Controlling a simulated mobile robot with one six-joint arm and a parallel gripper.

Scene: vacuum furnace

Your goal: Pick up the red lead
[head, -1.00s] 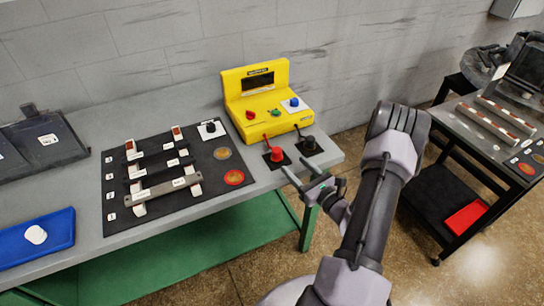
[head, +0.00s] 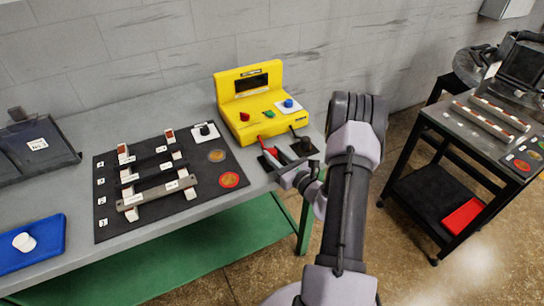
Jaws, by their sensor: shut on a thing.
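The red lead (head: 270,152) stands at the right end of the grey bench, in front of the yellow meter (head: 242,85), on a small black pad. My gripper (head: 280,162) is at the lead, its jaws shut on it and partly covering it. The lead still appears at its pad; whether it is lifted cannot be told. The black lead (head: 302,146) stands on its own dark pad just right of my gripper.
A black mat (head: 205,200) with several bars on white supports lies left of my gripper. A blue tray (head: 50,240) lies at the far left. A dark cart (head: 430,190) stands at the right, with floor between it and the bench.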

